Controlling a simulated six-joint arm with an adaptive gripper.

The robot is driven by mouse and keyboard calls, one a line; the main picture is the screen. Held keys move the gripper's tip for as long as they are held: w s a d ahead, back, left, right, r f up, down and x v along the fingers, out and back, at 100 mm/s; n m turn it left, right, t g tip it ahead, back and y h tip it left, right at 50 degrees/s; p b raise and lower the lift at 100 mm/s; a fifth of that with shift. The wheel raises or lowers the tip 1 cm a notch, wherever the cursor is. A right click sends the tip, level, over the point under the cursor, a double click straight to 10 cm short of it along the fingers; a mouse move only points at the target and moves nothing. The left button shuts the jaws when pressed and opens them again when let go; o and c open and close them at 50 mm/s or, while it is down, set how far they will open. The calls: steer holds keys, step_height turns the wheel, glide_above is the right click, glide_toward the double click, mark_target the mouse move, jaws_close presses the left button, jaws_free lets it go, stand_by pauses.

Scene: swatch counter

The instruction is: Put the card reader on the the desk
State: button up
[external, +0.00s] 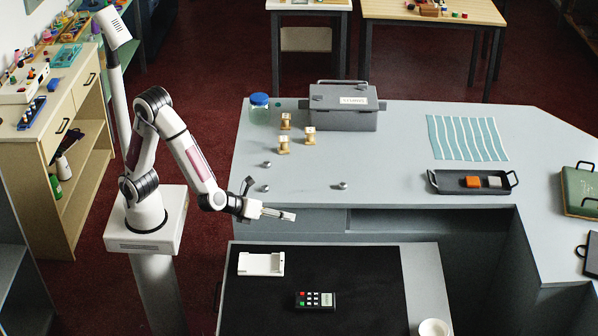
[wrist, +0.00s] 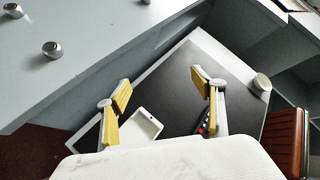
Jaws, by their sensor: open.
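The card reader (external: 315,300), a small black device with several white, red and green keys, lies on the black top of the lower desk (external: 350,270). In the wrist view, only a bit of the card reader (wrist: 203,128) shows beside the right finger, which hides the rest. My gripper (external: 272,213) is open and empty, above and behind the desk's far edge, well apart from the card reader. Its two yellow-padded fingers also stand apart in the wrist view (wrist: 165,98).
A white holder (external: 261,264) lies on the desk behind the card reader, and a white cup (external: 433,328) stands at its right. The grey counter (external: 380,155) behind carries a grey box (external: 343,108), metal knobs, wooden spools and a black tray (external: 455,187).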

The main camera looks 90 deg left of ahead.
steer(key=s+a+r+n+g, duration=0.2)
steer(key=s+a+r+n, duration=0.1)
steer(key=s+a+n, duration=0.4)
steer(key=s+a+r+n+g, duration=0.3)
steer(key=s+a+r+n, duration=0.1)
steer(key=s+a+n, duration=0.25)
steer(key=s+d+r+n+h, duration=0.1)
steer(key=s+d+n+h, duration=0.1)
steer(key=s+n, duration=0.3)
steer(key=s+d+r+n+h, duration=0.1)
steer(key=s+r+n+h, duration=0.1)
steer(key=s+n, duration=0.4)
steer(key=shift+s+d+r+t+h, duration=0.2)
steer(key=shift+s+d+t+h, duration=0.35)
steer(key=shift+s, duration=0.7)
